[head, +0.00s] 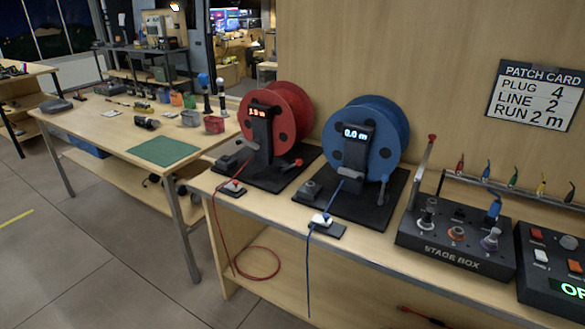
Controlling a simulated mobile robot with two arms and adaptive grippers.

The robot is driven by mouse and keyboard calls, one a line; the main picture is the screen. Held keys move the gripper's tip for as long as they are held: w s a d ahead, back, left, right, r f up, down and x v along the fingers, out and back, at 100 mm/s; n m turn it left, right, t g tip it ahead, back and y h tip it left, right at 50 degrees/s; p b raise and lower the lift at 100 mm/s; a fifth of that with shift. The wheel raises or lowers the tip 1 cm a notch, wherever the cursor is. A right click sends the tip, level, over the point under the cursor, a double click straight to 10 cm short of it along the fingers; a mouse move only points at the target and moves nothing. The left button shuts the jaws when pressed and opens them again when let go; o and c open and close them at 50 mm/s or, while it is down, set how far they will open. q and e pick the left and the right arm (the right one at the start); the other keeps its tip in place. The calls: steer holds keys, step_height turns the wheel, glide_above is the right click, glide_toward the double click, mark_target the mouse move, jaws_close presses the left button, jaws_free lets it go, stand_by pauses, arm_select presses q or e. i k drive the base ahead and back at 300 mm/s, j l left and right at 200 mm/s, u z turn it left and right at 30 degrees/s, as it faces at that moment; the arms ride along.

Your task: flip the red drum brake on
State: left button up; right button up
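The red cable drum (291,112) stands on a black base plate (268,180) on the wooden bench. Its dark post carries a lit display (258,113) that seems to read 1.9 m. A small grey block with a lever (229,161) sits at the left of its base, probably the brake; its setting is too small to tell. A red-tipped handle (289,166) sits at the right of the base. A red cable (219,236) runs over the bench's front edge and loops below. Neither of my grippers is in view.
A blue drum (386,130) reading 0.0 m stands to the right, its blue cable (309,265) hanging down. Further right are a stage box (455,244) and another control box (553,283). A patch card (537,95) hangs behind. A table with a green mat (163,151) stands left; floor between is clear.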

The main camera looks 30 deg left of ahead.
mark_target(298, 162)
steer(key=i+j, duration=0.1)
steer(key=j, duration=0.25)
steer(key=i+j, duration=0.1)
steer(key=j, duration=0.65)
steer(key=i+j, duration=0.15)
steer(key=j, duration=0.2)
steer(key=u, duration=0.05)
